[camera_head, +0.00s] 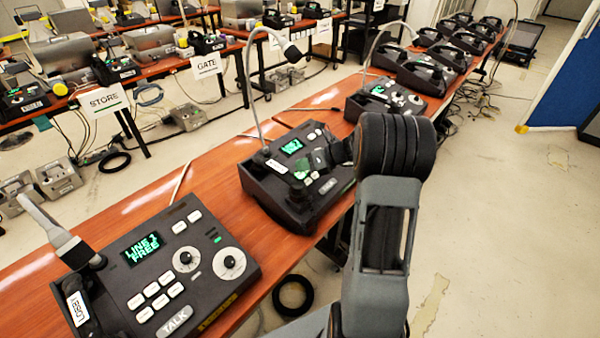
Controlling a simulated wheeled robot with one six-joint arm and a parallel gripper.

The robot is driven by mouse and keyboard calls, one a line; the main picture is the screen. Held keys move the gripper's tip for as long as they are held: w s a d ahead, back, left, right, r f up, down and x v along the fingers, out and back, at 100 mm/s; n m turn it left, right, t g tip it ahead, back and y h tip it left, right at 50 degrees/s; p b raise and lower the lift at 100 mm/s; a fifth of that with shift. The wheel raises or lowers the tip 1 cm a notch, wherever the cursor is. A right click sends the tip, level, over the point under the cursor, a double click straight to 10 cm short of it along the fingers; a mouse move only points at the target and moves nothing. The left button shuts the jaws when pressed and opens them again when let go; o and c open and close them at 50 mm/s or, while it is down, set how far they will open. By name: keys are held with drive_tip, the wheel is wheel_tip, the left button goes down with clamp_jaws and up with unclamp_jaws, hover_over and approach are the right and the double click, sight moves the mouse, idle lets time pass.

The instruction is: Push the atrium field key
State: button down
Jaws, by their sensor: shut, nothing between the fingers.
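A black paging phone (262,188) with a gooseneck microphone and a small green-lit screen (292,146) stands mid-table. Its white label (277,166) is too small to read, so I cannot tell if it is the atrium one. My gripper (304,172) is shut and empty, over this phone's key area from the right. It hides part of the panel, and I cannot tell whether it touches a key. The nearest phone (236,287) is labelled LOBBY, and its screen reads LINE 1 FREE. Its several white keys, two dials and TALK bar are in plain view.
A third phone (400,101) and several more black units stand farther along the orange-brown table (190,205). Signs reading STORE (104,100) and GATE (206,66) hang from the tables behind. Cables and grey boxes lie on the floor. Open floor (500,230) lies to the right.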

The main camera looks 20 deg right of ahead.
sight(306, 178)
drive_tip(key=r+p, duration=0.1)
drive_tip(key=s+r+p, duration=0.1)
drive_tip(key=r+p, duration=0.3)
drive_tip(key=shift+s+d+r, duration=0.15)
drive_tip(key=shift+d, duration=0.15)
drive_tip(key=s+a+r+n, duration=0.1)
drive_tip(key=n, duration=0.1)
drive_tip(key=s+a+r+n+g, duration=0.1)
drive_tip(key=a+n, duration=0.1)
drive_tip(key=s+a+r+n+g+h, duration=0.1)
drive_tip(key=a+n, duration=0.1)
drive_tip(key=shift+s+a+p, duration=0.1)
drive_tip(key=shift+s+p, duration=0.2)
drive_tip(key=s+a+r+n+h, duration=0.1)
drive_tip(key=s+a+n+h, duration=0.1)
drive_tip(key=s+n, duration=0.4)
drive_tip(key=s+a+r+n+h, duration=0.2)
drive_tip(key=s+n, duration=0.4)
drive_tip(key=n, duration=0.5)
drive_tip(key=s+a+r+n+g+h, duration=0.1)
drive_tip(key=s+n+h, duration=0.3)
drive_tip(key=n, duration=0.5)
drive_tip(key=shift+s+a+r+p, duration=0.45)
drive_tip(key=shift+s+a+r, duration=0.2)
drive_tip(key=shift+s, duration=0.4)
